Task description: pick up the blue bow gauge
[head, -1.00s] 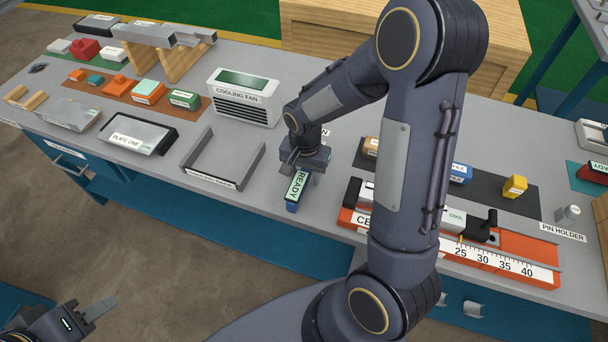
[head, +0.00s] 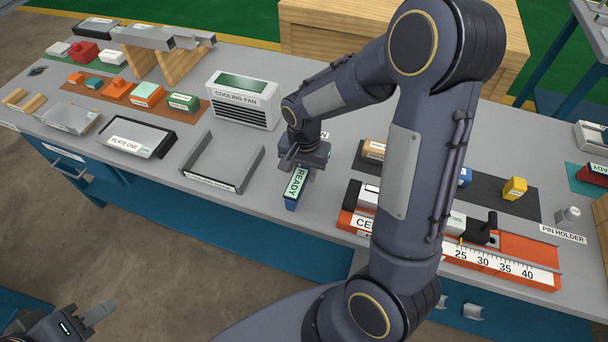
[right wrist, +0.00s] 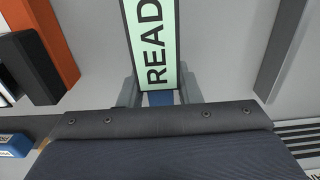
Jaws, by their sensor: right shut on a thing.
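The blue gauge (head: 291,203), a narrow blue body with a pale green READY display, is near the bench's front edge in the head view. It appears to be the blue bow gauge. My right gripper (head: 301,166) is over its far end and shut on it. In the right wrist view the READY display (right wrist: 152,45) runs up from between the two fingers, with a bit of blue body showing between them. Whether it touches the bench is hard to tell. My left gripper (head: 98,312) is low at the left, off the bench; its opening is unclear.
A grey open tray (head: 222,163) stands left of the gauge, and the cooling fan (head: 243,98) behind it. The orange scale fixture (head: 520,255) is to the right, partly hidden by my right arm. A dark mat with coloured blocks, including a yellow block (head: 514,188), lies behind it.

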